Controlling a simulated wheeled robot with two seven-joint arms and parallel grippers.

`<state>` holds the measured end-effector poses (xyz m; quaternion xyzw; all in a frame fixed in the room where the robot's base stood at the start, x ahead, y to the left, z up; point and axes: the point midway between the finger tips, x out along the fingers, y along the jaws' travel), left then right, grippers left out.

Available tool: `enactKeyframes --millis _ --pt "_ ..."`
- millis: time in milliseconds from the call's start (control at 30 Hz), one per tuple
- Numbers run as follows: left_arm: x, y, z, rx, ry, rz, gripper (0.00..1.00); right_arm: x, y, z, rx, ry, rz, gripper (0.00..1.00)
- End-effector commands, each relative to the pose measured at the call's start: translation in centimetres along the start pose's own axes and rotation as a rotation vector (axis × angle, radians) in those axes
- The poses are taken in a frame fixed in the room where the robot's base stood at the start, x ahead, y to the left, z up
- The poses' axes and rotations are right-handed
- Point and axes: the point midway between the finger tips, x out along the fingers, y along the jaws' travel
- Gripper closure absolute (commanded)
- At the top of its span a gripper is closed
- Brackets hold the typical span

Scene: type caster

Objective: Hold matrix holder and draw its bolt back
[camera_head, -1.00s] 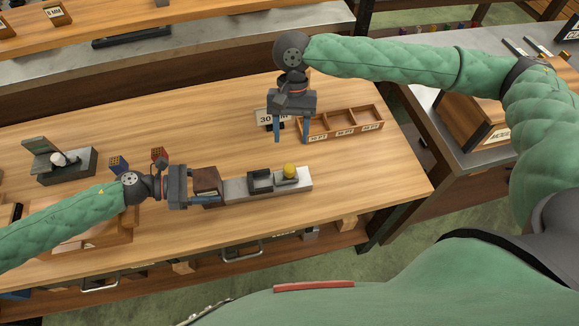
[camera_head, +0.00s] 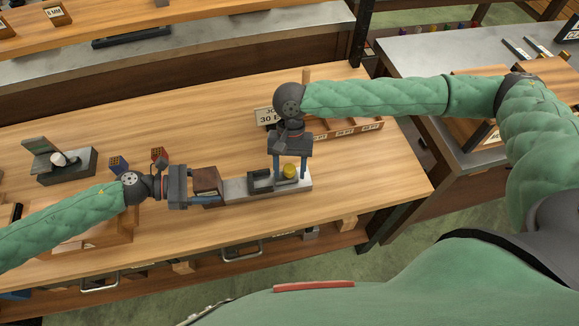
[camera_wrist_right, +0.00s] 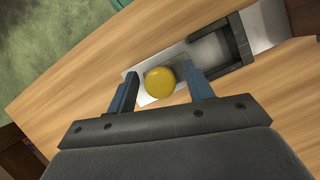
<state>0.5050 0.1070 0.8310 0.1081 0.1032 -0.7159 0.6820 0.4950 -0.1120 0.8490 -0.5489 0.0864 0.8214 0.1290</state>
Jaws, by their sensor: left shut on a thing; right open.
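The matrix holder (camera_head: 236,190) lies on the wooden bench, a long pale metal bar with a dark brown block (camera_head: 206,180) at its left end and a dark square frame on it. The bolt's yellow knob (camera_head: 290,171) is near the right end; it also shows in the right wrist view (camera_wrist_right: 160,82). My left gripper (camera_head: 205,194) is shut on the holder's left end, around the brown block. My right gripper (camera_head: 290,172) is open, pointing down, with its blue fingers on either side of the yellow knob. In the right wrist view (camera_wrist_right: 163,92) gaps show between fingers and knob.
A wooden tray with labelled compartments (camera_head: 345,128) and a number sign (camera_head: 266,116) stand behind my right gripper. A grey metal device (camera_head: 66,165) and small blue and red blocks (camera_head: 119,163) stand at the left. The bench is clear behind the holder.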

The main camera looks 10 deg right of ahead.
Motion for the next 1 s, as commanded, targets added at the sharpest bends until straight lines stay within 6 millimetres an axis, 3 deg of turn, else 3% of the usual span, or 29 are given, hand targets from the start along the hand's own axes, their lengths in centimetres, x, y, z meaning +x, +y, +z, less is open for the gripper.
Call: enactKeyframes --millis 100,300,333,533,800,1000 --pt "0.0 0.0 0.0 0.000 0.000 0.000 0.64 0.0 0.0 0.0 0.000 0.000 0.000 0.48" --pt "0.0 0.0 0.0 0.000 0.000 0.000 0.64 0.0 0.0 0.0 0.000 0.000 0.000 0.88" --pt "0.0 0.0 0.0 0.000 0.000 0.000 0.64 0.0 0.0 0.0 0.000 0.000 0.000 0.90" --pt "0.0 0.0 0.0 0.000 0.000 0.000 0.64 -0.1 0.5 -0.1 0.002 0.000 0.000 0.90" --pt "0.0 0.0 0.0 0.000 0.000 0.000 0.64 -0.3 3.0 -0.7 0.001 -0.001 0.000 0.90" --pt "0.0 0.0 -0.1 0.000 0.001 0.000 0.64 -0.4 3.0 -0.7 -0.001 0.000 0.000 0.90"
